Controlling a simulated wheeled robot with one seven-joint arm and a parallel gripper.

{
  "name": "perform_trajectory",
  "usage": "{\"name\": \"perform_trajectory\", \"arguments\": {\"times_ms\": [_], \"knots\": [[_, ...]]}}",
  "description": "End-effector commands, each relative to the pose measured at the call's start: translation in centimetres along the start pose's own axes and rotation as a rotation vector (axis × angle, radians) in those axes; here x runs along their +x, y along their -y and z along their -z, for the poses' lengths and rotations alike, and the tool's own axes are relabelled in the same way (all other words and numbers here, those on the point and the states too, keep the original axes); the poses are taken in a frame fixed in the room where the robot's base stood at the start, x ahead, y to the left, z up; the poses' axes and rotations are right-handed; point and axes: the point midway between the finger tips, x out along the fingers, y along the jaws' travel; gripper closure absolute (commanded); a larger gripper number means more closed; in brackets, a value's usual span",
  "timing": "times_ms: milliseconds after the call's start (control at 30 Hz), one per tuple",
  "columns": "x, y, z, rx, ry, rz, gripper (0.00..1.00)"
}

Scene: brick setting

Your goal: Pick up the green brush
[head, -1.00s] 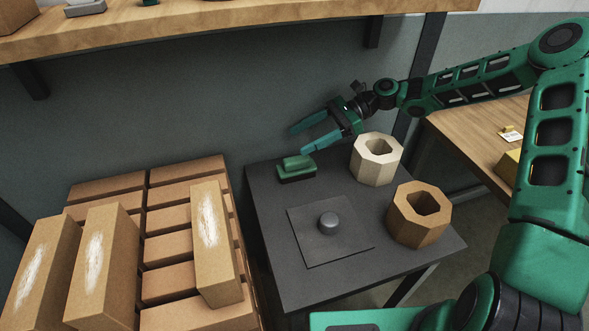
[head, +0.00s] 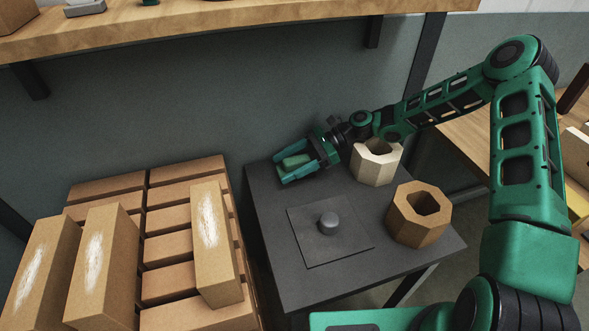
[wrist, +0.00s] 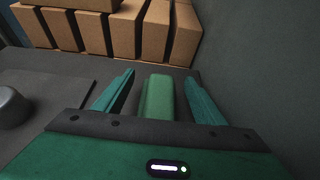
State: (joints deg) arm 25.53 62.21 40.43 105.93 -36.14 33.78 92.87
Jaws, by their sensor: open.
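The green brush (head: 295,162) lies at the back left corner of the dark table (head: 281,278). My gripper (head: 281,173) is open and low over the table, with one finger on each side of the brush. In the wrist view the brush (wrist: 158,98) shows between the two teal fingers of my gripper (wrist: 160,92), with a gap on both sides. The brush's lower part is mostly hidden by the near finger in the head view and by the gripper body in the wrist view.
A pale hollow octagonal block (head: 374,166) stands close to my wrist, and a brown one (head: 418,216) is in front of it. A dark square plate with a knob (head: 328,224) lies mid-table. Stacked bricks (head: 170,250) stand left. A wall is behind.

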Motion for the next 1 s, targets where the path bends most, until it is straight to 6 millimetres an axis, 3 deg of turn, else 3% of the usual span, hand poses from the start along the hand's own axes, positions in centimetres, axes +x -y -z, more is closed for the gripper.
{"name": "perform_trajectory", "arguments": {"times_ms": [133, 400, 600, 1000], "knots": [[1.30, -0.03, 0.03, 0.001, 0.000, -0.001, 0.36], [1.46, 0.00, 0.03, 0.001, 0.000, 0.000, 0.36], [1.44, 0.00, 0.02, 0.001, 0.000, 0.000, 0.84], [1.24, 0.02, -0.45, -0.001, 0.000, 0.001, 0.84]]}}
